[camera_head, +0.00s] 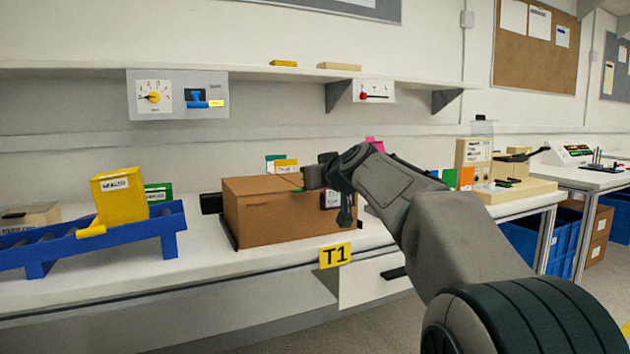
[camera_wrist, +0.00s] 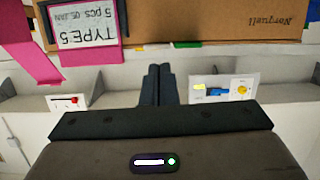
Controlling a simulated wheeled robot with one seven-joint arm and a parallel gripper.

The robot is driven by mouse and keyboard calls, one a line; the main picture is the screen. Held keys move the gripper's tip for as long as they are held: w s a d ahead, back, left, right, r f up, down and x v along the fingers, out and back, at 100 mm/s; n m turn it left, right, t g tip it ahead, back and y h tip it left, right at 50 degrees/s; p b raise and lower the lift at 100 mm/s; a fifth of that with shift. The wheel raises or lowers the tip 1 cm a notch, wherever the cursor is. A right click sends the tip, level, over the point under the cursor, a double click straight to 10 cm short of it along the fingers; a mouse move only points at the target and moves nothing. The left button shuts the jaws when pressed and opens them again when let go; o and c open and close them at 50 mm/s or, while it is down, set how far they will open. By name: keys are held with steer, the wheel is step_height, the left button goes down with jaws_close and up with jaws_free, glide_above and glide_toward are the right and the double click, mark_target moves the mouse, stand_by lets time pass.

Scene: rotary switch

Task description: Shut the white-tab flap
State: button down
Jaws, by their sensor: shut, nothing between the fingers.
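A brown cardboard box (camera_head: 265,212) stands on the white bench; its top looks mostly closed in the head view. It also shows at the top of the wrist view (camera_wrist: 215,22).
A yellow box (camera_head: 120,198) sits on a blue roller rack (camera_head: 60,250) to the left.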

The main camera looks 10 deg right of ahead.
steer(key=s+d+r+g+p, duration=0.2)
steer(key=s+r+p, duration=0.4)
steer(key=s+p, duration=0.55)
steer(key=s+d+m+g+h+p, duration=0.1)
steer(key=s+g+p, duration=0.3)
steer(key=s+p, duration=0.9)
steer(key=s+d+m+g+h+p, duration=0.2)
steer(key=s+g+p, duration=0.3)
steer(key=s+p, duration=0.9)
steer(key=shift+s+d+r+m+g+h+p, duration=0.15)
steer(key=shift+s+r+m+g+h+p, duration=0.15)
steer(key=shift+m+h+p, duration=0.35)
